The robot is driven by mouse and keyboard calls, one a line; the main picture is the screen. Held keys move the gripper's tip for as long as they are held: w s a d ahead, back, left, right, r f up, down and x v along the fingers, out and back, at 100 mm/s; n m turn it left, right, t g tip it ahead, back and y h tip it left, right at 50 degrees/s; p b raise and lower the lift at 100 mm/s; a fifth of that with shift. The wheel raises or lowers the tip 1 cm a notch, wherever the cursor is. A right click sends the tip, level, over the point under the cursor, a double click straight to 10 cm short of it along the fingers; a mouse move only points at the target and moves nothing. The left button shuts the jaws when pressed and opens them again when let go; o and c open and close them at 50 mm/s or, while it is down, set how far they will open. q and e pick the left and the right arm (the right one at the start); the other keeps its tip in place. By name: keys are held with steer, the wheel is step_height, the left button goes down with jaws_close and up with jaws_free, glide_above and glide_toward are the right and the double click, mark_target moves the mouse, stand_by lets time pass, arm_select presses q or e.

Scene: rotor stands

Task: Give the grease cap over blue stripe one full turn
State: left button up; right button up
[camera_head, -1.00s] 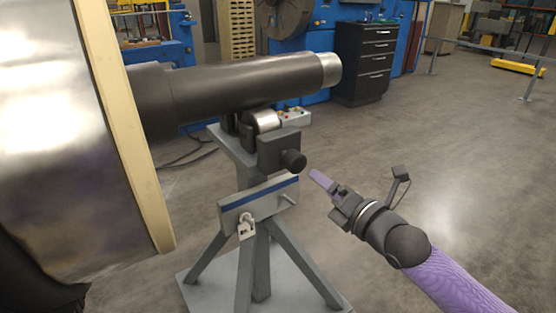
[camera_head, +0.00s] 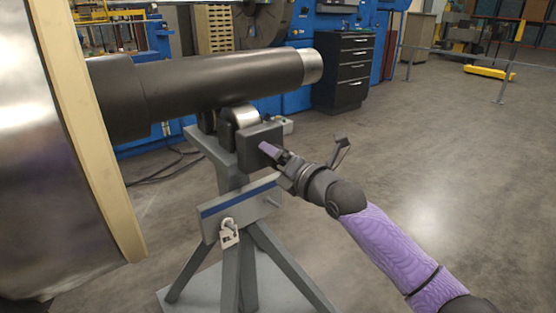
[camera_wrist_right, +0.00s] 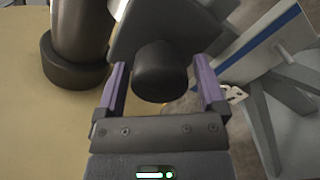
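The dark grease cap (camera_wrist_right: 160,72) sticks out from its block in the right wrist view. In the head view it is hidden behind my right gripper (camera_head: 270,152). Below the block (camera_head: 255,140), the grey stand carries a plate with a blue stripe (camera_head: 239,196); the stripe also shows in the right wrist view (camera_wrist_right: 262,38). My right gripper's purple fingers (camera_wrist_right: 160,80) are open, one on each side of the cap, with narrow gaps showing between. My left gripper is not in view.
A thick dark rotor shaft (camera_head: 215,84) rests on the stand above the block. A padlock (camera_head: 229,235) hangs from the striped plate, and a small pin (camera_head: 273,202) sticks out at its right.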

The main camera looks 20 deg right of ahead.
steer(key=c, duration=0.9)
steer(key=shift+c, duration=0.6)
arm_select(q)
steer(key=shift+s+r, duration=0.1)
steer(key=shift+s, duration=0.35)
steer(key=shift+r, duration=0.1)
arm_select(e)
steer(key=shift+m, duration=0.3)
